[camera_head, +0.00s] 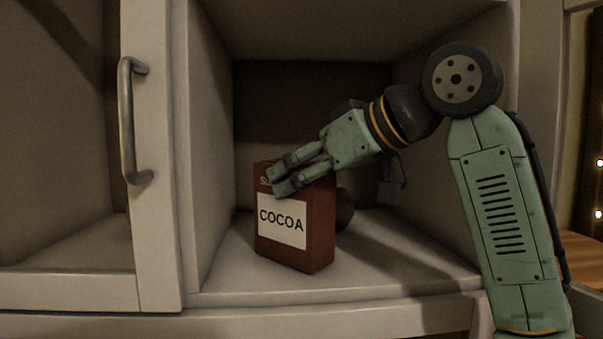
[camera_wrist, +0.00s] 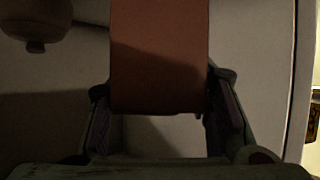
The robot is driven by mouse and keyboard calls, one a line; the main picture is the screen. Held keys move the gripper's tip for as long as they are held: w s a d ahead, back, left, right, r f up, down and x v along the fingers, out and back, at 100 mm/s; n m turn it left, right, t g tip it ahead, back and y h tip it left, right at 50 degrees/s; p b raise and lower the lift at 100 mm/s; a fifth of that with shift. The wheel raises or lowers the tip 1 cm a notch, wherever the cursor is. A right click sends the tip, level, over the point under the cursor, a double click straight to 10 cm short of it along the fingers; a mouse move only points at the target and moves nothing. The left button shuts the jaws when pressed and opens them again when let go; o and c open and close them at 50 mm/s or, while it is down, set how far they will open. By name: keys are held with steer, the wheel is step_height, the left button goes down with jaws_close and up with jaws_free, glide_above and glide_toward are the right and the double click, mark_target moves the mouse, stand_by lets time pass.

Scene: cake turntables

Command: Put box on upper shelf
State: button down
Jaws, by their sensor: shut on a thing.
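The box is a brown-red carton (camera_head: 296,252) with a white label reading COCOA. In the head view it is upright in an open cabinet compartment, on or just above the shelf floor (camera_head: 366,262); I cannot tell if it touches. My gripper (camera_head: 276,181) reaches in from the right and is shut on the box near its top. In the wrist view the box (camera_wrist: 160,60) is between my two fingers (camera_wrist: 160,105). The upper shelf cannot be made out for certain.
A round brown object (camera_head: 344,208) stands behind the box, partly hidden; a rounded object (camera_wrist: 36,22) shows at the wrist view's top left. A cabinet door with a metal handle (camera_head: 127,120) is at the left. Compartment walls stand on both sides. Free floor lies right of the box.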

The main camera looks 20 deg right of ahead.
steer(key=shift+f, duration=0.15)
steer(key=c, duration=0.8)
jaws_free()
steer(key=shift+c, duration=0.2)
steer(key=b+v, duration=0.2)
steer(key=v, duration=1)
